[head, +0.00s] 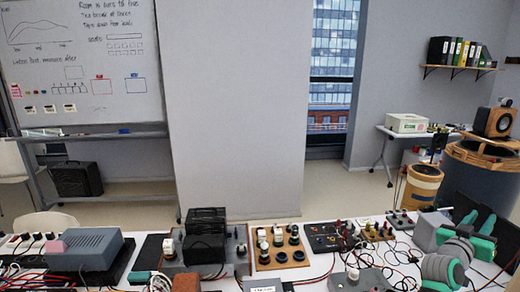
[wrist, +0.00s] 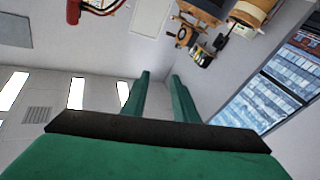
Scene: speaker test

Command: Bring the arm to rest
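My gripper (wrist: 161,76) shows in the wrist view with two green fingers pointing away from a black palm bar. The fingers are apart and nothing is between them. The wrist camera looks out into the room, with ceiling lights at the left and the window at the right, so the view is strongly rotated. In the head view, green and grey parts at the lower right, over the bench's right end, appear to be my arm.
A bench (head: 318,265) across the front of the head view is crowded with electronics, including a grey-blue box (head: 85,250), black boxes (head: 205,240), a wooden board (head: 280,246) and many cables. A round blue-sided table (head: 472,172) with a speaker (head: 492,122) stands at the right.

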